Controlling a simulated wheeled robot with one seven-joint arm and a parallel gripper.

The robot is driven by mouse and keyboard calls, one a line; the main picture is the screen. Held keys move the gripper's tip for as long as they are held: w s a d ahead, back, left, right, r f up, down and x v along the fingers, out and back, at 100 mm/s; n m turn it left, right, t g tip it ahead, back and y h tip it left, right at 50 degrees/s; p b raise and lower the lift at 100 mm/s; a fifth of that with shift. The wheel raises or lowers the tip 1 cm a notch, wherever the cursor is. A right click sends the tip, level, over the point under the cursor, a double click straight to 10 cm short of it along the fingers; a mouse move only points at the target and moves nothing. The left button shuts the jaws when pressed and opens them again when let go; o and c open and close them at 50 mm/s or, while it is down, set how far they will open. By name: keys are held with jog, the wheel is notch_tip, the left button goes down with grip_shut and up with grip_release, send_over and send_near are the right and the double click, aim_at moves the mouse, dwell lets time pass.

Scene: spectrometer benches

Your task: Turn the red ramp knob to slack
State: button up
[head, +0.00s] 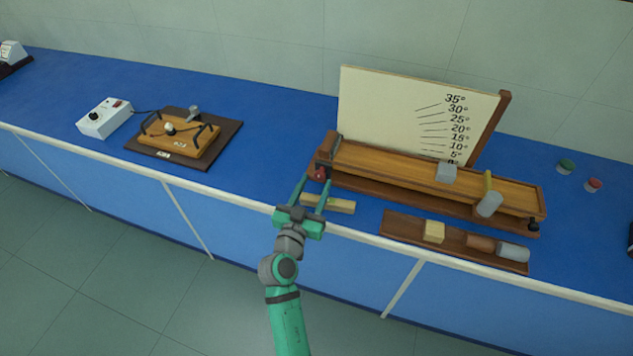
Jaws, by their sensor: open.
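The red ramp knob (321,173) is small and sits at the left end of the wooden ramp (400,170), near its hinge. The ramp lies nearly flat along its base on the blue bench, in front of a cream angle board (405,110) marked from 5° to 35°. My green gripper (314,188) is open, with its two fingers pointing at the knob. The knob shows between the fingertips, with one finger to its left and one to its right. I cannot tell whether either finger touches it. The knob's pointer and any slack marking are too small to read.
A pale wooden strip (340,206) lies just right of my gripper. A wooden tray (402,228) with blocks and cylinders is further right. A grey block (446,172) rests on the ramp.

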jog(key=shift+x, duration=0.9)
jog(key=c, duration=1)
